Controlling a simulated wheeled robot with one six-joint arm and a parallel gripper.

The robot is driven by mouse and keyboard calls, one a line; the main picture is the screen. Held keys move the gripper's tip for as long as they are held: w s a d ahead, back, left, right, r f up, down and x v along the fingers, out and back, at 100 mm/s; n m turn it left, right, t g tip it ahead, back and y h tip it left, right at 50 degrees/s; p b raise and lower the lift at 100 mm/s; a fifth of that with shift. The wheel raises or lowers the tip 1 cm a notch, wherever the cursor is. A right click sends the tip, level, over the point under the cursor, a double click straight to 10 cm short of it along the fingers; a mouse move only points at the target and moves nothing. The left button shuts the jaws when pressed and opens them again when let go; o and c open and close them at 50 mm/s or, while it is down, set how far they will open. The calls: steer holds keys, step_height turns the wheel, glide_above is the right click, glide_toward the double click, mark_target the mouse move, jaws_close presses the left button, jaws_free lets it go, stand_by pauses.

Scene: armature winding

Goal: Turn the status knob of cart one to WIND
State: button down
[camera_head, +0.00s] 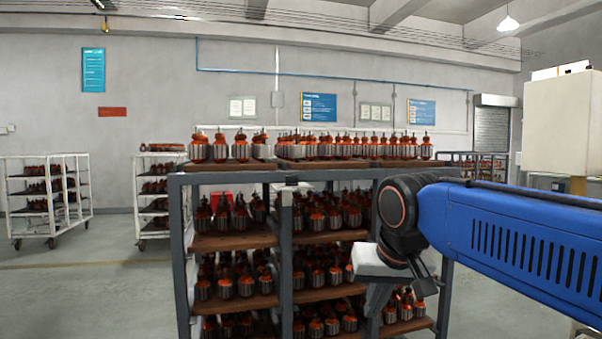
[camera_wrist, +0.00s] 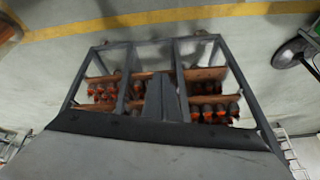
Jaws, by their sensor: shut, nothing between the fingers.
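A dark grey cart (camera_head: 178,250) with brown shelves full of copper-wound armatures stands right in front of me. It also shows at a tilt in the wrist view (camera_wrist: 130,58). I cannot tell from any label whether it is cart one. No status knob or WIND marking can be made out; a small dark block (camera_head: 291,179) sits at the top of the cart's middle post. My gripper (camera_head: 376,300) hangs in front of the cart's right part, pointing down. In the wrist view my gripper (camera_wrist: 165,90) is shut and empty, overlapping the cart's middle.
White carts (camera_head: 82,200) with armatures stand at the left, and another (camera_head: 140,200) is behind the dark cart. A cream box (camera_head: 560,122) is at the right. The grey floor (camera_head: 90,290) at the left is clear. Blue posters hang on the back wall.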

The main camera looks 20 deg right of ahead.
steer(key=w+a+r+m, duration=0.1)
steer(key=w+r+m, duration=0.1)
steer(key=w+r, duration=0.45)
steer(key=w+a+r+m, duration=0.1)
steer(key=w+r, duration=0.3)
steer(key=r, duration=0.5)
steer(key=m+t, duration=0.2)
steer(key=m, duration=0.3)
glide_toward(292, 180)
steer(key=s+d+r, duration=0.3)
steer(key=s, duration=0.3)
steer(key=shift+h, duration=0.4)
steer(key=x, duration=1)
steer(key=shift+w+f, duration=0.25)
steer(key=shift+w, duration=0.05)
steer(key=shift+w+a+r, duration=0.1)
steer(key=shift+w+a, duration=0.45)
steer(key=shift+w, duration=0.35)
steer(key=shift+w+a, duration=0.4)
steer(key=shift+w, duration=0.3)
